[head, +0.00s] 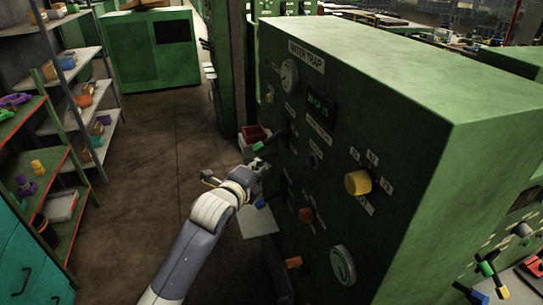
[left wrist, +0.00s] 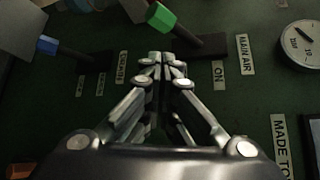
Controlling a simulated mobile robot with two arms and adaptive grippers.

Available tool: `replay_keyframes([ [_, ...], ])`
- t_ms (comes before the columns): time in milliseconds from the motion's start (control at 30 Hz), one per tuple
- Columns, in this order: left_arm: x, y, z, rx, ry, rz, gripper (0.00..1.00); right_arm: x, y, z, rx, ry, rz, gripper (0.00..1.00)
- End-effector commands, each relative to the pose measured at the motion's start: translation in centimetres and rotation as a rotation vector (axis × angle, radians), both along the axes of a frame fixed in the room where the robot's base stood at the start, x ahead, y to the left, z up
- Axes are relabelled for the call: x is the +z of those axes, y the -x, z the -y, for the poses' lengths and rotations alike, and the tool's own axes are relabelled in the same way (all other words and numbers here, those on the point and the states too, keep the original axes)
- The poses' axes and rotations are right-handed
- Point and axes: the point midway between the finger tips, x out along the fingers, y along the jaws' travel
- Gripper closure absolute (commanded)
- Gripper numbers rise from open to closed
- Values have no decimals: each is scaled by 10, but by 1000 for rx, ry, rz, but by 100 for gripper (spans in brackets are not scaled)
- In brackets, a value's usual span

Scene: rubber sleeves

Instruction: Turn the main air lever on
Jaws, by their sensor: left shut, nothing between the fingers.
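The main air lever has a green tip and a dark shaft; it stands out from the green panel in the head view (head: 260,146). In the left wrist view the lever (left wrist: 162,18) is beside the labels "MAIN AIR" (left wrist: 245,54) and "ON" (left wrist: 219,74). My left gripper (head: 262,165) is just below the lever in the head view. In the left wrist view its fingertips (left wrist: 163,60) are together and empty, close to the lever's shaft. I cannot tell whether they touch it. My right gripper is not in view.
A blue-tipped lever (left wrist: 47,45) stands on the same panel, left in the wrist view. Shelves (head: 88,100) stand at the left, with clear floor (head: 150,150) between.

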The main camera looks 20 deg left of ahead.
Motion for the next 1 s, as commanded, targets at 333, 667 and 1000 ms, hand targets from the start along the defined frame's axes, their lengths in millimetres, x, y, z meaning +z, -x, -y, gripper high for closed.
replay_keyframes([
  [333, -9, -44, 4, 1, 6, -2, 100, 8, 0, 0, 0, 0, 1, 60],
  [667, -19, -82, 7, 1, 3, -1, 100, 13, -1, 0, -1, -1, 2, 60],
  [1000, -22, -92, 8, -1, 2, 0, 100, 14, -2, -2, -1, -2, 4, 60],
])
